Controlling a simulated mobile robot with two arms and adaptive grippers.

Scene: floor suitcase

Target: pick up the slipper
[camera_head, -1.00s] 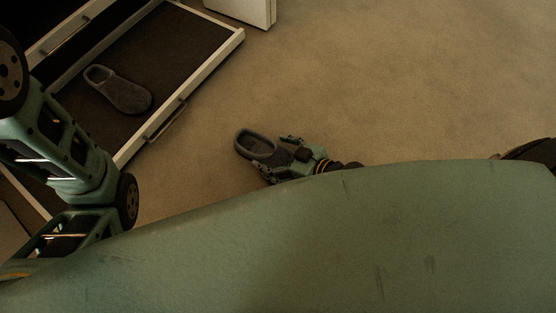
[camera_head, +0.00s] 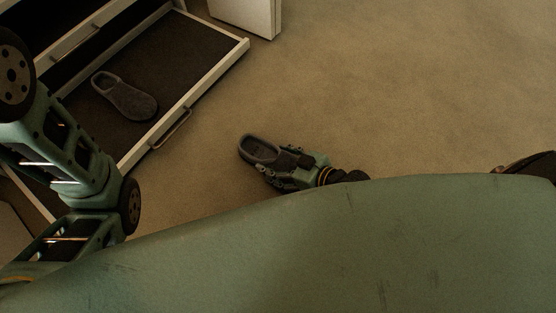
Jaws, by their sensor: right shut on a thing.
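A dark grey slipper (camera_head: 259,149) is near the middle of the head view, over the carpet. My right gripper (camera_head: 283,166) is shut on its right end, and its fingers hide that part of the slipper. I cannot tell whether the slipper touches the floor. A second grey slipper (camera_head: 125,96) lies in the open drawer at the upper left, with no gripper on it. My left arm's links show at the left edge, but its gripper is not in view.
The open drawer (camera_head: 215,71) has a pale rim and a front handle (camera_head: 171,129) facing the carpet. A white panel (camera_head: 247,15) stands at the top. The carpet (camera_head: 420,90) is clear to the right. My own green body covers the bottom.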

